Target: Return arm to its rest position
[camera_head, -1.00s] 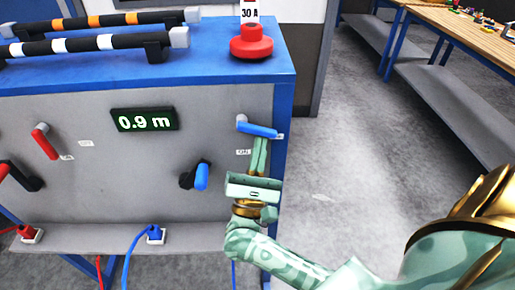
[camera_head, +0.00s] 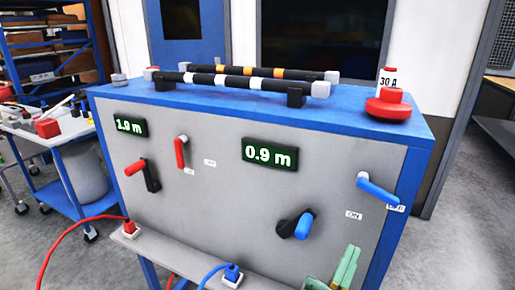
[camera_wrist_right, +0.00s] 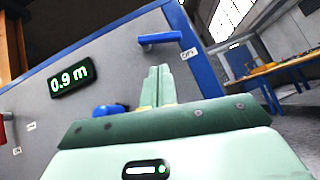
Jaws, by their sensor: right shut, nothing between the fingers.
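My right gripper (camera_head: 345,268) is at the bottom right of the head view, in front of the lower part of the grey panel (camera_head: 330,190). Its two green fingers are together, with nothing between them. In the right wrist view the closed fingers (camera_wrist_right: 158,85) point up, below the blue lever (camera_wrist_right: 161,38) and apart from it. That blue lever (camera_head: 378,189) is at the panel's upper right in the head view, beside a label. A blue-handled knob (camera_head: 297,225) is left of the gripper. My left gripper is not in view.
The panel has displays reading 1.9 m (camera_head: 130,126) and 0.9 m (camera_head: 270,155), and red levers (camera_head: 180,153). Red and blue plugs (camera_head: 232,273) sit on the lower ledge. Black rods and a red knob (camera_head: 389,104) are on top. A cart (camera_head: 60,150) stands left. Floor at right is clear.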

